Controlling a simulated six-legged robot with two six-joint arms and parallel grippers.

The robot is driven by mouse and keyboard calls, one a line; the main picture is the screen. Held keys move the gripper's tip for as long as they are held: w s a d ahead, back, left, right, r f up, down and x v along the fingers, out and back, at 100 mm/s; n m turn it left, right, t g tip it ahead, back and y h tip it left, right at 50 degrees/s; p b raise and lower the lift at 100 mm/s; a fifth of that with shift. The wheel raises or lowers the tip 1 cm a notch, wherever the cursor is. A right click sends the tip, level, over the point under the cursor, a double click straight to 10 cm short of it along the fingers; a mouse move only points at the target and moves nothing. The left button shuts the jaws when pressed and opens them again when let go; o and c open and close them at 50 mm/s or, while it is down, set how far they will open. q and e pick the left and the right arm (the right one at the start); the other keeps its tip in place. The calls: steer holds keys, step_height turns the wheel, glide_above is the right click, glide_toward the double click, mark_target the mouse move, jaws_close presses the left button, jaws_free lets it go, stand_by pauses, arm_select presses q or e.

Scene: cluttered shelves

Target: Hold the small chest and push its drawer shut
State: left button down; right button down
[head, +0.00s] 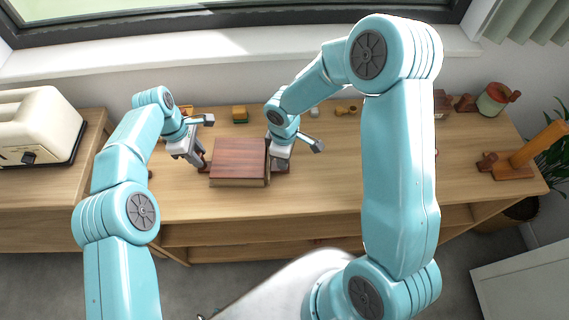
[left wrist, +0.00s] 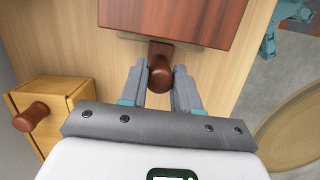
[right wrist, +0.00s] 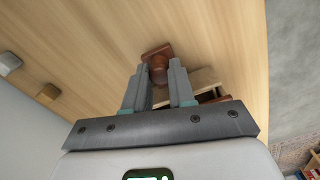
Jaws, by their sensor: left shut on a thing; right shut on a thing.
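The small chest (head: 238,158) stands on the wooden counter with a red-brown top; its edge shows in the left wrist view (left wrist: 180,15). My left gripper (head: 206,160) is at its left side, shut on a brown knob (left wrist: 160,72) on a short mount there. My right gripper (head: 281,168) is at its right side, its fingers closed around another brown knob (right wrist: 157,68). Beside that knob the right wrist view shows a pale wall of the drawer (right wrist: 203,80), with a dark hollow below, so the drawer stands partly open. My right gripper hides much of it.
A cream toaster (head: 40,130) stands at the left. A green pot (head: 494,98) and an orange cylinder piece (head: 535,147) are at the right. The counter right of the chest is mostly clear.

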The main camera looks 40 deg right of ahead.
steer(key=shift+w+a, duration=0.3)
steer(key=shift+a, duration=0.05)
stand_by(0.3)
steer(key=c, duration=0.9)
jaws_free()
steer(key=shift+o, duration=0.2)
step_height(320, 180, up, 12)
